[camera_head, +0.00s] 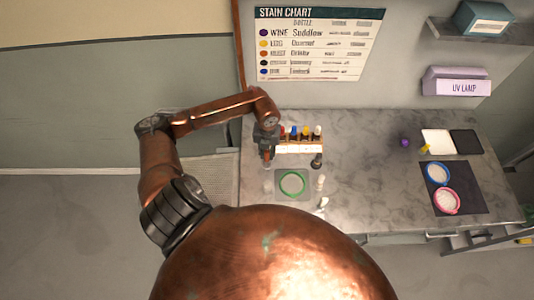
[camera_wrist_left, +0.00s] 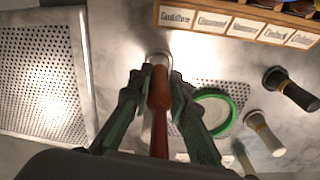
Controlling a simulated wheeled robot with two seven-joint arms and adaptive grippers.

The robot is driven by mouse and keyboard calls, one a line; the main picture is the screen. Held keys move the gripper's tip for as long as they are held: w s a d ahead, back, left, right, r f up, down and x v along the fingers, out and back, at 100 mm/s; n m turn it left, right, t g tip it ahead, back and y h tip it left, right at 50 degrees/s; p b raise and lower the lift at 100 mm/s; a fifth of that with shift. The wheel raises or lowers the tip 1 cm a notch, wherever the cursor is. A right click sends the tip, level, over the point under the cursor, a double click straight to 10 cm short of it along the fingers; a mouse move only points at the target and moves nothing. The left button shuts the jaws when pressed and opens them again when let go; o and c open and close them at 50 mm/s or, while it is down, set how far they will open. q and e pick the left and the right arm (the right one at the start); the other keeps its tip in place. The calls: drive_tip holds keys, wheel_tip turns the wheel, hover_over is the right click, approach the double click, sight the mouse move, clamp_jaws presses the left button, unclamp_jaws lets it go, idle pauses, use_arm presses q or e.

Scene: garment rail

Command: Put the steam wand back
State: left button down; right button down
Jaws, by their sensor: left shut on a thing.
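The steam wand (camera_wrist_left: 159,90) has a reddish-brown handle and shows in the left wrist view between the fingers of my left gripper (camera_wrist_left: 157,82). The gripper is shut on the handle. The wand's far end is over or in a round metal ring (camera_wrist_left: 158,58) on the worktop; I cannot tell whether it is seated. My right gripper is not in view.
The bottle rack (camera_head: 299,149) with labels stands close by. A perforated panel (camera_wrist_left: 40,75) is at left. The worktop (camera_head: 370,185) is clear mid-right.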

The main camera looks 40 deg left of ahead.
use_arm(q)
drive_tip(key=c, duration=1.7)
unclamp_jaws()
drive_tip(key=o, duration=0.3)
drive_tip(key=shift+r, duration=0.15)
drive_tip(key=shift+r+p, duration=1.3)
drive_tip(key=shift+r, duration=0.7)
drive_tip(key=shift+r+p, duration=0.9)
drive_tip(key=shift+r, duration=0.75)
